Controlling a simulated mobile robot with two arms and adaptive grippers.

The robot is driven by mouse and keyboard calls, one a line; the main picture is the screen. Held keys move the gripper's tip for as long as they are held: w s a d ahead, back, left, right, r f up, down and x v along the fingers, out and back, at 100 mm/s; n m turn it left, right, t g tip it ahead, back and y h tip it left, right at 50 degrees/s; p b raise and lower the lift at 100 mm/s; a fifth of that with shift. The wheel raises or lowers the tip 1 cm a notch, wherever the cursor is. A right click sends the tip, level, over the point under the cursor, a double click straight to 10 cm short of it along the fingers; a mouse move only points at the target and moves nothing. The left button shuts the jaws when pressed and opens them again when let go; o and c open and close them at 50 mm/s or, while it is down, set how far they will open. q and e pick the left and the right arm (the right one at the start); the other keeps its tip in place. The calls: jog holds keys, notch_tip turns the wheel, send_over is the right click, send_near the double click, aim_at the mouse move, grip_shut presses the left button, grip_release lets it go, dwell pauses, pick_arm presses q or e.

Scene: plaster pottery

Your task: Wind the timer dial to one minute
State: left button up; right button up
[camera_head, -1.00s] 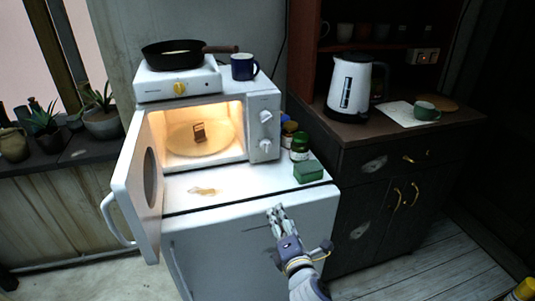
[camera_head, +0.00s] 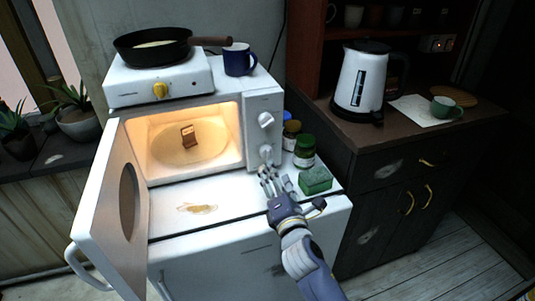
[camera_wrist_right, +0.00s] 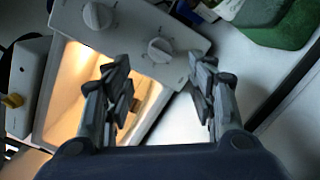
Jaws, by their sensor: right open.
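The white microwave (camera_head: 262,97) stands on the white counter with its door (camera_head: 112,215) swung open to the left and its inside lit. Its right panel carries two white dials, an upper dial (camera_head: 265,119) and a lower dial (camera_head: 265,151). Both dials also show in the right wrist view, one (camera_wrist_right: 98,15) near the top left and one (camera_wrist_right: 161,50) near the middle. I cannot read their settings. My right gripper (camera_head: 272,177) is open and empty, just below and in front of the lower dial. In the wrist view the spread fingers (camera_wrist_right: 160,85) sit below that dial, apart from it. My left gripper is out of view.
A small brown item (camera_head: 188,136) stands on the turntable. A hotplate (camera_head: 160,88) with a black pan (camera_head: 150,48) and a blue mug (camera_head: 239,60) sit on top. Jars (camera_head: 304,152) and a green sponge (camera_head: 315,180) stand close right of my gripper. A brown smear (camera_head: 197,208) marks the counter.

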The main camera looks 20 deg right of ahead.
aim_at(268, 156)
jog(key=w, duration=0.5)
jog(key=shift+d, duration=0.25)
jog(key=w, duration=0.3)
jog(key=shift+w+d, duration=0.1)
jog(key=shift+w, duration=0.3)
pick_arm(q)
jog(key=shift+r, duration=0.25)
pick_arm(e)
jog(key=shift+c, duration=0.6)
jog(key=c, duration=0.9)
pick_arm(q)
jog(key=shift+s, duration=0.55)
